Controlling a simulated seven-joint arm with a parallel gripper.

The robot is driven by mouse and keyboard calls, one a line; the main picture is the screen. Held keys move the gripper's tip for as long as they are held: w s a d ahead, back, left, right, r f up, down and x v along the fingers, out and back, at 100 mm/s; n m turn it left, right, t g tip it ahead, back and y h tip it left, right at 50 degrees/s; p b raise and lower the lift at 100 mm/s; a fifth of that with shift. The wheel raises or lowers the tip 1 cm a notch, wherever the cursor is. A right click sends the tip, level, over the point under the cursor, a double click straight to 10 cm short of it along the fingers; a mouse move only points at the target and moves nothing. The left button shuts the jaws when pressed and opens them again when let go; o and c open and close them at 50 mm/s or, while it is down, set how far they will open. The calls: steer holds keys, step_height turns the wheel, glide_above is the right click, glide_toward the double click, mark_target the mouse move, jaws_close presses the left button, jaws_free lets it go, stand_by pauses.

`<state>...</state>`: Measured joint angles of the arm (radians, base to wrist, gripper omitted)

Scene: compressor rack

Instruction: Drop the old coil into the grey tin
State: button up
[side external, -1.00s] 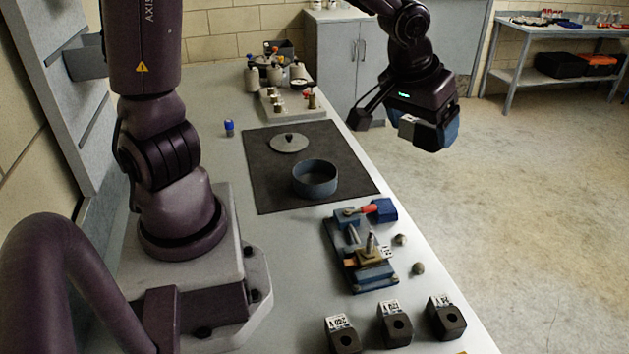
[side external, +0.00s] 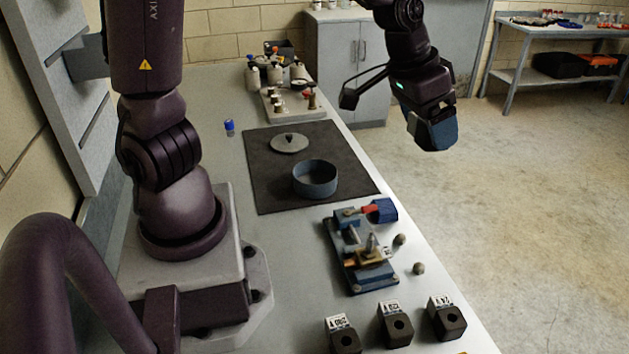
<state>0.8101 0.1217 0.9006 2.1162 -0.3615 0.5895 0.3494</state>
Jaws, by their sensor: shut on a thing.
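The grey tin (side external: 315,187) is a round, open, blue-grey can standing on a dark mat (side external: 268,195) on the bench. Its inside looks empty from here. A round grey lid with a knob (side external: 289,144) lies on the mat behind it. My gripper (side external: 430,122) is held up high, to the right of the tin in the picture and well apart from it, with the floor behind it. It is shut on a dark and blue block, seemingly the old coil (side external: 436,136). Where the fingers end and the coil begins is hard to tell.
A valve block with a red-handled part (side external: 365,250) sits in front of the tin. Several black coils with white labels (side external: 395,325) stand at the near edge. Two small round pieces (side external: 418,268) lie beside the valve block. A small blue item (side external: 229,127) stands left of the mat.

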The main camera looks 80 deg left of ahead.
steer(key=s+a+f+n+y, duration=0.1)
steer(key=s+a+f+n, duration=0.25)
steer(key=a, duration=0.75)
steer(key=s+a+f+n+y, duration=0.1)
steer(key=s+a+f+n, duration=0.3)
steer(key=a, duration=0.7)
step_height(320, 180, down, 11)
steer(key=s+a+m+h, duration=0.2)
steer(key=s+m, duration=0.1)
steer(key=m, duration=0.4)
steer(key=shift+a+r, duration=0.15)
steer(key=shift+r, duration=0.05)
steer(key=shift+m, duration=0.25)
steer(key=o, duration=0.9)
